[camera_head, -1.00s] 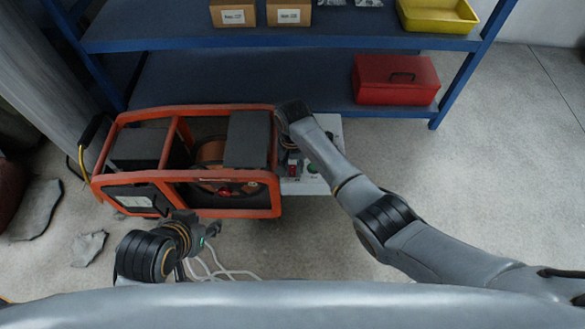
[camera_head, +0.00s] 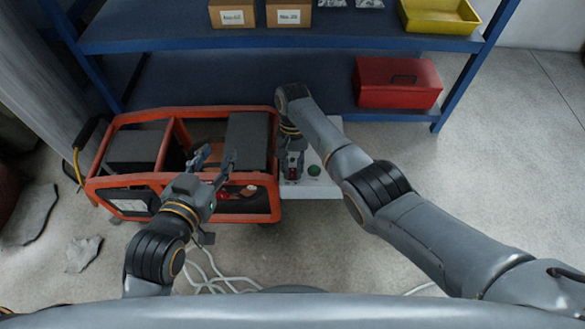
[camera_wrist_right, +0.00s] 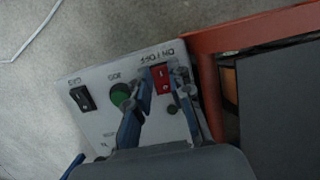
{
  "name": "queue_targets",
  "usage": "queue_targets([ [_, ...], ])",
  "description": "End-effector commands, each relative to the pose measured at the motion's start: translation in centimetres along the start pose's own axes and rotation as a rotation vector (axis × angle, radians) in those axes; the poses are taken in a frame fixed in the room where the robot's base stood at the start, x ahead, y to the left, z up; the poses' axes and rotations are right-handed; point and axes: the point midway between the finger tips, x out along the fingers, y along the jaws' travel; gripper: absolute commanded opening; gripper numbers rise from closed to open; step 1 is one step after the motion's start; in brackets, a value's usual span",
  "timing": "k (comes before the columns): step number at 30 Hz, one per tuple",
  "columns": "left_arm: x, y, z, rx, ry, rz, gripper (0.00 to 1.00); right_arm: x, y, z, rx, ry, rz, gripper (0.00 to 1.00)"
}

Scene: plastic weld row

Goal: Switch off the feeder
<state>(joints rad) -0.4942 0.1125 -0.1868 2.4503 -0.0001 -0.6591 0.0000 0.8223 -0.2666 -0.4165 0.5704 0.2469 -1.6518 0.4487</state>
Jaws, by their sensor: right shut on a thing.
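The feeder is an orange-framed unit (camera_head: 145,180) with dark boxes inside, on the floor. A white control panel (camera_head: 325,187) adjoins its right side. In the right wrist view the panel (camera_wrist_right: 95,125) carries a red switch (camera_wrist_right: 161,79) labelled ON / OFF, a green JOG button (camera_wrist_right: 120,94) and a black GAS rocker (camera_wrist_right: 83,98); lettering appears upside down. My right gripper (camera_wrist_right: 165,82) is shut on the red switch, one finger on each side, partly covering it. The switch's position is unclear. My left gripper (camera_head: 214,160) is open and empty above the feeder's front.
A blue shelf (camera_head: 250,85) stands behind, bearing a red toolbox (camera_head: 397,90), cartons (camera_head: 233,14) and a yellow bin (camera_head: 440,16). White cables (camera_head: 215,272) lie on the floor in front of the feeder. Floor at right is clear.

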Motion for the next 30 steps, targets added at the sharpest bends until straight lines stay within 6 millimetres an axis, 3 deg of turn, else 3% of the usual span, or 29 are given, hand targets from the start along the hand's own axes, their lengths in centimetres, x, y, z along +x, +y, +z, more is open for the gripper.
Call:
queue_targets([
  [2,0.0,0.0,0.0,0.000,-0.001,0.000,0.40,0.0,0.1,-0.1,0.001,0.001,0.001,0.00],
  [3,0.0,0.0,0.0,0.000,-0.001,0.000,0.40,0.0,0.1,-0.1,0.001,0.001,0.001,0.29],
  [6,0.0,0.0,0.0,0.000,-0.001,0.000,0.40,0.0,0.1,0.0,0.001,0.001,0.001,0.43],
  [17,0.0,0.0,0.1,0.000,-0.003,0.000,0.40,-0.6,0.0,0.0,0.000,0.002,-0.001,0.43],
  [20,0.0,0.0,0.1,0.000,-0.003,0.000,0.40,-1.8,0.0,-0.1,-0.001,0.003,-0.001,0.43],
  [30,0.0,0.0,0.1,0.000,-0.003,0.000,0.40,-8.9,0.0,-0.1,0.000,0.004,0.000,0.43],
])
